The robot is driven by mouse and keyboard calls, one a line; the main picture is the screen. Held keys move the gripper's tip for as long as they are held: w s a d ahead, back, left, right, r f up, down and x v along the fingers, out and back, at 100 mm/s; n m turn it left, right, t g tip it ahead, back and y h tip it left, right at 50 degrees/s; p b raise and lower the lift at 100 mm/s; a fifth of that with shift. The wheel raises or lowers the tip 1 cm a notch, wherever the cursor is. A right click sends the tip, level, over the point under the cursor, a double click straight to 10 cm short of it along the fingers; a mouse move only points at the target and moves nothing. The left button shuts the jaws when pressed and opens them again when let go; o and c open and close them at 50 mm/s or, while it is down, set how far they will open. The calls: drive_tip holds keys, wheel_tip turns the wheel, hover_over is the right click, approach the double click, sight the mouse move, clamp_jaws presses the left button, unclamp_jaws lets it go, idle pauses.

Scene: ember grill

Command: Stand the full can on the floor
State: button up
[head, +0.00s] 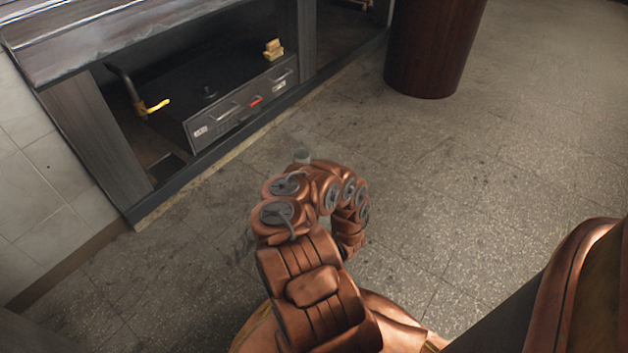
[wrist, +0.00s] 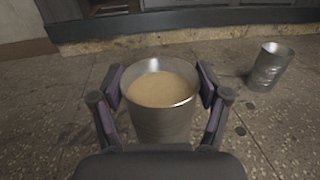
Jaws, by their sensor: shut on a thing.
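The full can (wrist: 160,124) is a grey metal can with pale tan contents close to its rim. It is upright between the purple-padded fingers of my gripper (wrist: 160,85), which is shut on it from both sides. The can's base is hidden by the gripper body, so I cannot tell whether it touches the floor (wrist: 50,118). In the head view my arm hides the gripper and the held can.
A second metal can (wrist: 270,66) stands on the floor to the right in the wrist view. In the head view, a low counter with a metal drawer unit (head: 240,105) is at upper left, and a dark red round bin (head: 432,45) stands behind. Floor (head: 500,150) to the right is clear.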

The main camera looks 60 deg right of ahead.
drive_tip(key=shift+s+d+f, duration=0.4)
drive_tip(key=shift+s+f, duration=0.2)
drive_tip(key=shift+s, duration=0.1)
drive_tip(key=shift+d+f+h, duration=0.15)
drive_tip(key=shift+h, duration=0.15)
drive_tip(key=w+d+f+b, duration=0.2)
drive_tip(key=w+d+b, duration=0.2)
drive_tip(key=w, duration=0.2)
drive_tip(key=w+d+f+b, duration=0.2)
drive_tip(key=w+d+b, duration=0.2)
drive_tip(key=w, duration=0.3)
drive_tip(key=shift+d+f+b, duration=0.3)
drive_tip(key=shift+f+b, duration=0.1)
drive_tip(key=shift+b, duration=0.05)
drive_tip(key=shift+f, duration=0.1)
drive_tip(key=o, duration=1.8)
drive_tip(key=shift+f, duration=0.1)
